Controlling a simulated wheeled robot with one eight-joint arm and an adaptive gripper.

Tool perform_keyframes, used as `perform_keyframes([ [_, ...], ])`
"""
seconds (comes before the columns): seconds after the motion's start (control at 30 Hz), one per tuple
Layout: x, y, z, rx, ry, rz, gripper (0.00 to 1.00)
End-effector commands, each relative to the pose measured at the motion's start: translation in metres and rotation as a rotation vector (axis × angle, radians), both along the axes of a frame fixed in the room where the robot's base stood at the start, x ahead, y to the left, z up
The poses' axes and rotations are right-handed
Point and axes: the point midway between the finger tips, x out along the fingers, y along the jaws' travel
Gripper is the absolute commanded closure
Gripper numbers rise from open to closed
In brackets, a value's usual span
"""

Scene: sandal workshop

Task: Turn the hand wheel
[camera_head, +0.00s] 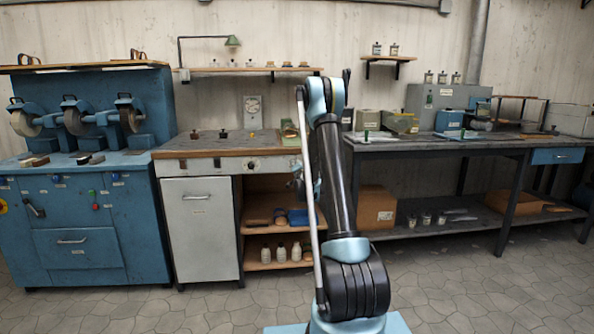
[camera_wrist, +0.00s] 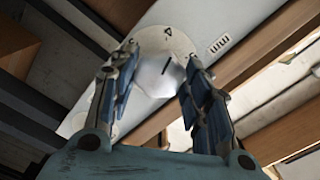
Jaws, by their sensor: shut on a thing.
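The hand wheel (camera_wrist: 158,78) shows in the wrist view as a pale, faceted knob with a dark line on its face. It sits on a round plate (camera_wrist: 172,36) with a small triangle mark, set in a light panel (camera_wrist: 235,20). My gripper (camera_wrist: 160,60) has one finger on each side of the knob and is shut on it. In the head view my arm stands in front of the right end of the bench (camera_head: 210,150) and hides most of the gripper and the held knob.
A blue grinding machine (camera_head: 75,200) stands at the left. A dark table (camera_head: 440,148) with boxes and jars stands at the right. Open shelves (camera_head: 270,241) with bottles are under the bench. The tiled floor in front is clear.

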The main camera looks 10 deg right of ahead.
Motion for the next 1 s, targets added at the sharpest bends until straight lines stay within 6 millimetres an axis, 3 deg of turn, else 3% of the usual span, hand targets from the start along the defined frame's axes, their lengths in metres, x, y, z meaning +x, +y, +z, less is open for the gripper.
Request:
perform_keyframes([
  [0.3, -0.001, 0.001, -0.001, 0.000, 0.002, 0.002, 0.80],
  [0.33, -0.001, 0.001, -0.001, 0.000, 0.002, 0.002, 0.54],
  [0.4, -0.001, 0.001, -0.001, 0.000, 0.002, 0.002, 0.38],
  [0.43, -0.001, 0.001, -0.001, 0.000, 0.002, 0.002, 0.35],
  [0.8, -0.002, 0.000, -0.001, 0.000, 0.002, 0.001, 0.35],
  [1.0, -0.023, 0.001, 0.000, 0.000, 0.001, 0.002, 0.35],
])
